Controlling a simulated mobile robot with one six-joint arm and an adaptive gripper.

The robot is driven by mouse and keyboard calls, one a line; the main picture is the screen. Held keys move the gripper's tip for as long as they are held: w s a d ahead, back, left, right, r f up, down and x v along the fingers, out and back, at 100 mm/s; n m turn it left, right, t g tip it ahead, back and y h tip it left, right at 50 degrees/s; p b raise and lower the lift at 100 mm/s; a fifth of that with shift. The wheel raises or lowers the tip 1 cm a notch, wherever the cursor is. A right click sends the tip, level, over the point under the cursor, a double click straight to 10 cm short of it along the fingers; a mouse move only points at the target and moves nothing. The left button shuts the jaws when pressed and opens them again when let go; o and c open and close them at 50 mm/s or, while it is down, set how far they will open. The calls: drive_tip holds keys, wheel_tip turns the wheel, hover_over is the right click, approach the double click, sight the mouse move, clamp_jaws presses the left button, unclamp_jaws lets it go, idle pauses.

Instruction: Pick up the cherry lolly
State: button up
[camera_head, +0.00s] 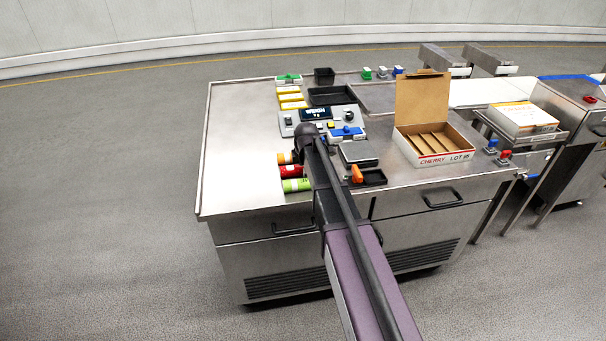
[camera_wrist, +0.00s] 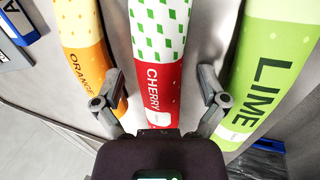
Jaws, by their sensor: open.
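The cherry lolly (camera_wrist: 158,78), a red and white wrapped tube with green diamonds marked CHERRY, lies flat on the steel bench. In the head view its red end (camera_head: 290,171) shows left of my arm. My gripper (camera_wrist: 160,95) is open, with one finger on each side of the cherry lolly. I cannot tell whether the fingers touch it. The orange lolly (camera_wrist: 83,50) lies to its left and the lime lolly (camera_wrist: 265,75) to its right. My gripper's fingers are hidden in the head view.
An open carton (camera_head: 432,158) marked CHERRY LOT 86 stands on the right of the bench (camera_head: 240,140). A control box (camera_head: 300,121) and a black tray (camera_head: 331,95) are behind the lollies. The bench's left side is clear.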

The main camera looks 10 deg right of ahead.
idle(0.5)
drive_tip(key=c, duration=1.3)
